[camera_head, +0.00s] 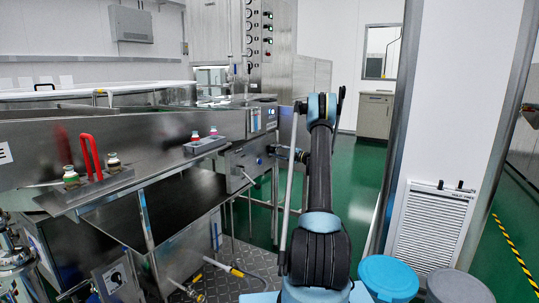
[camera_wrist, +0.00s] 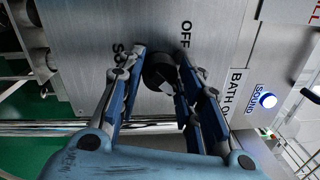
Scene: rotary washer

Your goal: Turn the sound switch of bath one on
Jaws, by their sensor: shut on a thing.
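The black rotary switch knob (camera_wrist: 158,71) sits on a brushed steel panel in the wrist view. An "OFF" marking (camera_wrist: 186,36) is printed beside it, and a partly hidden marking starting with "S" (camera_wrist: 118,50) is on its other side. My gripper (camera_wrist: 161,60) has its fingers on either side of the knob and is shut on it. A "BATH 0…" plate (camera_wrist: 235,93) and a blue "SOUND" label (camera_wrist: 257,96) with a glowing round lamp (camera_wrist: 269,100) are to the right. In the head view my gripper (camera_head: 274,150) is at the washer's end panel (camera_head: 246,164); the knob is hidden there.
A bench with small bottles (camera_head: 113,163) and red handles (camera_head: 91,155) stands at left. Blue (camera_head: 388,277) and grey (camera_head: 458,287) round lids are at lower right beside a white vented wall panel (camera_head: 431,222). Green floor (camera_head: 356,180) is clear behind my arm.

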